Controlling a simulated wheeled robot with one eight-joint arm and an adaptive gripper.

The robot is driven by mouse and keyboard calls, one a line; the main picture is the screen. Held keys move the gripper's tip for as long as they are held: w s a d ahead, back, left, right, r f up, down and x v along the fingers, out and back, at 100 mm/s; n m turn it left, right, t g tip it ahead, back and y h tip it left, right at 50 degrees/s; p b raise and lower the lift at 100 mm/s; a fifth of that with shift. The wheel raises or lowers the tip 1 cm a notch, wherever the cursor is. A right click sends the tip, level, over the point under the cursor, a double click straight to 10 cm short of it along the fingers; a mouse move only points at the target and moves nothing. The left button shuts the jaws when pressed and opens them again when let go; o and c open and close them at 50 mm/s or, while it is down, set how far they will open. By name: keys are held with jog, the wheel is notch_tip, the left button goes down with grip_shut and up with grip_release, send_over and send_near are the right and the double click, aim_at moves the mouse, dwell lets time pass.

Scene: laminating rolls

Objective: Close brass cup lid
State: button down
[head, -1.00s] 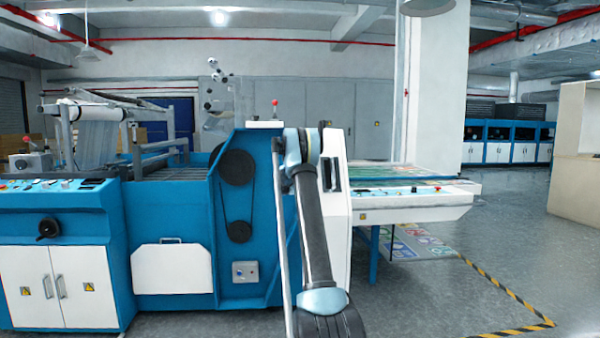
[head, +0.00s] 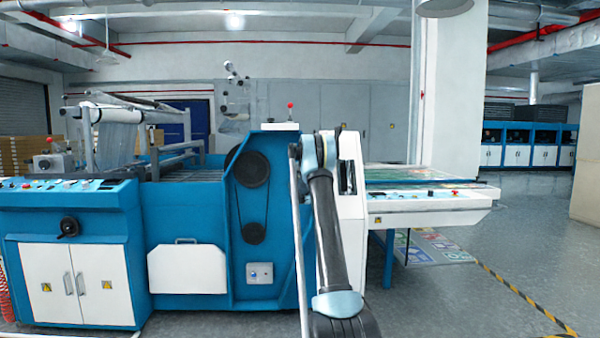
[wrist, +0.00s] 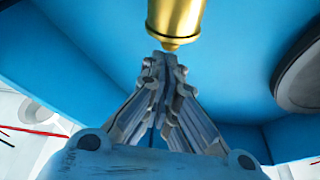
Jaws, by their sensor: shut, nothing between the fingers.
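A brass cup (wrist: 175,18) shows at the top middle of the wrist view, in front of a blue panel. Its upper part is cut off by the frame edge, so I cannot tell the state of its lid. My gripper (wrist: 164,60) is shut and empty, with its fingertips just below the cup's lower end in the picture. I cannot tell whether they touch the cup. In the head view my arm hides the gripper, and I cannot make out the cup.
The blue laminating machine (head: 190,220) stands in front of me, with a black pulley (head: 249,168) on its side. A white feed table (head: 430,205) juts out at its right. Grey floor (head: 440,300) is open at the lower right.

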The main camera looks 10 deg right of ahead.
jog(key=shift+w+a+f+n+y, duration=0.1)
jog(key=shift+a+f+n+y, duration=0.3)
jog(key=shift+n, duration=0.4)
jog(key=shift+a, duration=0.2)
